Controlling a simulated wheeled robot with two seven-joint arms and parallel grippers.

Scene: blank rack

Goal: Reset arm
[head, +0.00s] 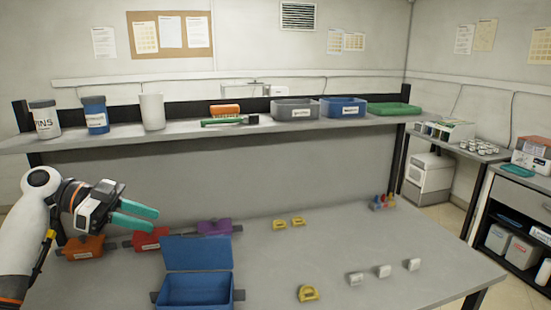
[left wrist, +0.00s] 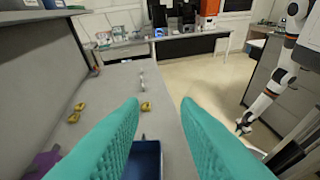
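My left gripper (head: 152,219) is raised above the left side of the table in the head view. Its teal fingers are apart with nothing between them, as the left wrist view (left wrist: 160,104) also shows. It is near the red box (head: 150,239) and the orange box (head: 85,247), apart from the open blue box (head: 195,290). My right arm is not in the head view. A white arm with a dark gripper (left wrist: 243,128), my right one, shows at the right of the left wrist view, too small to tell its fingers' state.
A purple box (head: 214,227) and several yellow pieces (head: 308,293) lie on the table (head: 340,245). White pieces (head: 384,271) stand at its right. The shelf (head: 180,138) holds cups and bins, including a grey bin (head: 294,110). The table's middle is mostly clear.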

